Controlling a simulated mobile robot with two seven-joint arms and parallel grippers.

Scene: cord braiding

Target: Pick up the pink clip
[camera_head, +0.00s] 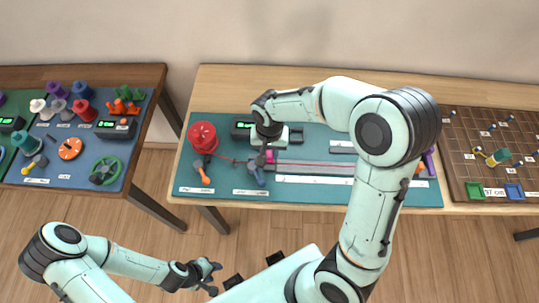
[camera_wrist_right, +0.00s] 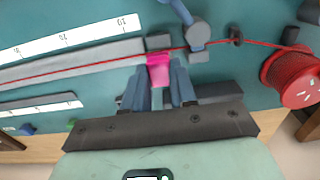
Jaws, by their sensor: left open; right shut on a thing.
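The pink clip (camera_wrist_right: 158,69) is between the fingers of my right gripper (camera_wrist_right: 161,78) in the right wrist view, and the gripper is shut on it. It sits at the red cord (camera_wrist_right: 100,65), beside the end of a long grey bar (camera_wrist_right: 60,72). In the head view the pink clip (camera_head: 269,156) shows just below my right gripper (camera_head: 264,150), over the teal mat (camera_head: 225,183). My left gripper (camera_head: 207,275) is open and empty, low over the floor in front of the tables.
A red cord spool (camera_head: 202,136) stands at the mat's left, with an orange-handled tool (camera_head: 203,173) below it. A white ruler (camera_head: 315,181) lies along the front. Side tables hold a blue board (camera_head: 65,140) at left and a brown board (camera_head: 495,150) at right.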

